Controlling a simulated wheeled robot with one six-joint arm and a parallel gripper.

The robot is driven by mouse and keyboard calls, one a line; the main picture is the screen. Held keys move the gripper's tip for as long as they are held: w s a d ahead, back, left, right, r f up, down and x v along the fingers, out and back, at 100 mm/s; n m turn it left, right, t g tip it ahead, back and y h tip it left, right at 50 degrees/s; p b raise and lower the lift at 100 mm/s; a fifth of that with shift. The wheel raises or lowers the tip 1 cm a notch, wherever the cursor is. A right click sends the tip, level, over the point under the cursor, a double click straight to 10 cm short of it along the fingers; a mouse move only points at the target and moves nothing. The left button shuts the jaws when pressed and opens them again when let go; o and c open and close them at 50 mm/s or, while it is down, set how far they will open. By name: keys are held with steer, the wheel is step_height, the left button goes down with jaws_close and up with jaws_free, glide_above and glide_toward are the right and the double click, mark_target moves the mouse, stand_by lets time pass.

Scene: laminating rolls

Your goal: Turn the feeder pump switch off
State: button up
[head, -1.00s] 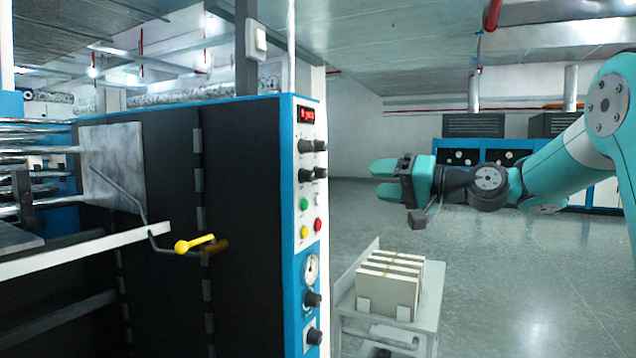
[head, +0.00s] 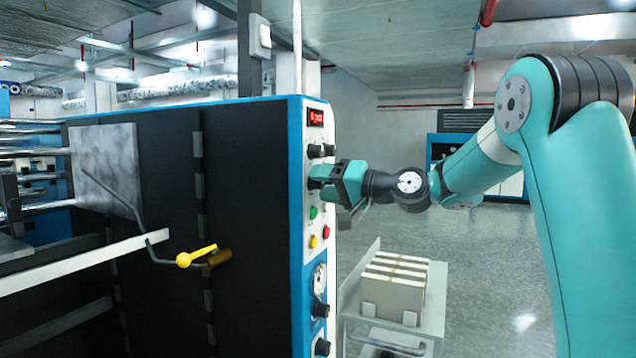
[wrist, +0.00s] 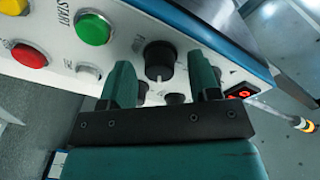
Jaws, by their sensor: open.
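The feeder pump switch appears to be the black rotary knob (wrist: 160,58) on the white control panel (head: 313,262). In the wrist view it sits between the two teal fingers of my gripper (wrist: 163,78), with a small label above it that I can hardly read. Its pointer direction is not clear. My gripper (head: 322,178) is open, at the panel face below the upper pair of knobs (head: 321,151). In the head view it hides the knob. I cannot tell whether the fingers touch the knob.
A green START button (wrist: 93,27), a red button (wrist: 29,56) and a yellow button (wrist: 12,5) are close by on the panel. A red display (head: 315,117) is above. A cart (head: 436,312) with white blocks (head: 393,295) stands below my arm.

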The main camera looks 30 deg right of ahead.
steer(key=shift+c, duration=0.4)
steer(key=c, duration=0.8)
steer(key=shift+f, duration=0.1)
steer(key=shift+c, duration=0.2)
